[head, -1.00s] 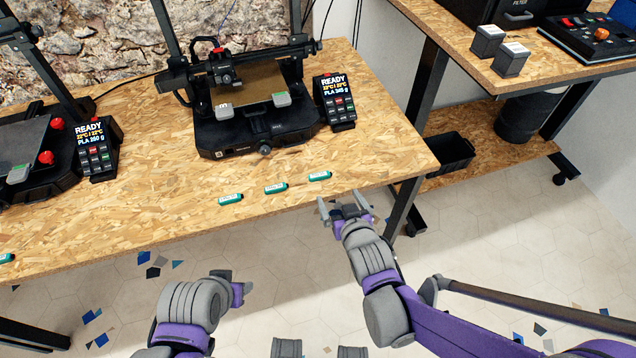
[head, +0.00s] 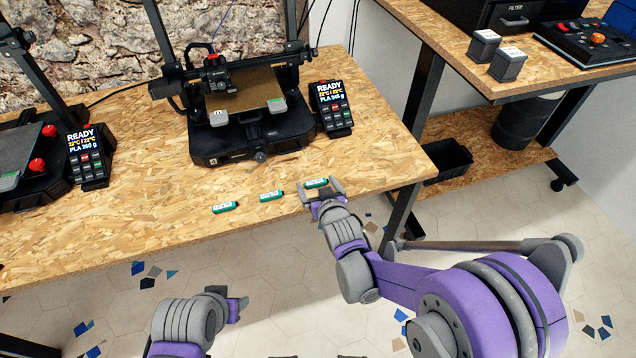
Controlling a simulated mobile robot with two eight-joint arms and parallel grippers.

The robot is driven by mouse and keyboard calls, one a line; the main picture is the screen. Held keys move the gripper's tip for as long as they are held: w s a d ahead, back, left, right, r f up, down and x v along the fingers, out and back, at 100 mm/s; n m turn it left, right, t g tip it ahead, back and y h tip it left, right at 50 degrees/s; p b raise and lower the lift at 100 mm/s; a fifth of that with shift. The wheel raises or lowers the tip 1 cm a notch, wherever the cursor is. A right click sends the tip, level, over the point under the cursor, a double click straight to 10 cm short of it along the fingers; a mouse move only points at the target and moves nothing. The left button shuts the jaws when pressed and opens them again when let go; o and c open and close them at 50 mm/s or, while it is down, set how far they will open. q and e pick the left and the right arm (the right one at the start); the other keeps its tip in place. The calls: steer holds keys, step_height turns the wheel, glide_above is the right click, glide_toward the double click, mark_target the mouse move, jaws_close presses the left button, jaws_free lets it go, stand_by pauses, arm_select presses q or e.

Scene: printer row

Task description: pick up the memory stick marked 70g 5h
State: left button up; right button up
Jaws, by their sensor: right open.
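Three small green memory sticks with white labels lie in a slanting row near the front edge of the table: a left stick (head: 224,207), a middle stick (head: 271,196) and a right stick (head: 316,184). Their label text is too small to read. My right gripper (head: 319,186) is open at the right stick, with its fingertips on either side of it. I cannot tell whether they touch it. My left gripper (head: 240,302) is low in the view, in front of the table and away from the sticks; its jaws are not clear.
A black 3D printer (head: 255,133) stands behind the sticks, with a display panel (head: 331,108) at its right. Another display panel (head: 87,154) is at the left. The wooden table (head: 130,225) is clear around the sticks. A second table (head: 455,55) stands at the right.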

steer(key=shift+w, duration=0.1)
steer(key=c, duration=1.2)
